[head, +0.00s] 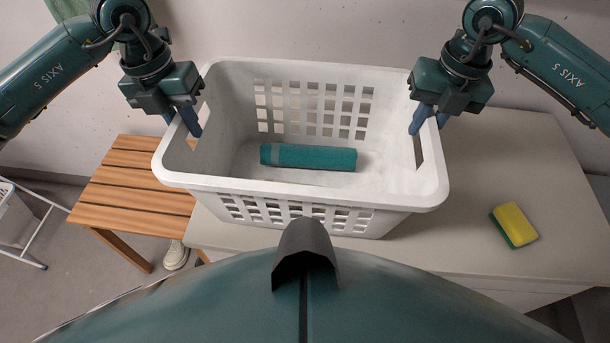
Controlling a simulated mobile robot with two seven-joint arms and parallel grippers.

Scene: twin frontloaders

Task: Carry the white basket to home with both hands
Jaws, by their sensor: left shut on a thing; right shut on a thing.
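The white basket (310,193) is in the middle of the head view, in front of my body, and looks upright over the light counter. A rolled teal cloth (308,158) with a paler band lies on its floor. My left gripper (184,122) is shut on the basket's left rim, with its fingers at the handle slot. My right gripper (428,120) is shut on the right rim at the other handle slot. I cannot tell whether the basket's underside touches the counter.
The light counter (540,160) extends to the right, with a yellow and green sponge (514,225) on it. A slatted wooden bench (125,190) stands at the left, with a shoe (176,255) below it. A white rack (35,235) is at the far left. A wall is behind.

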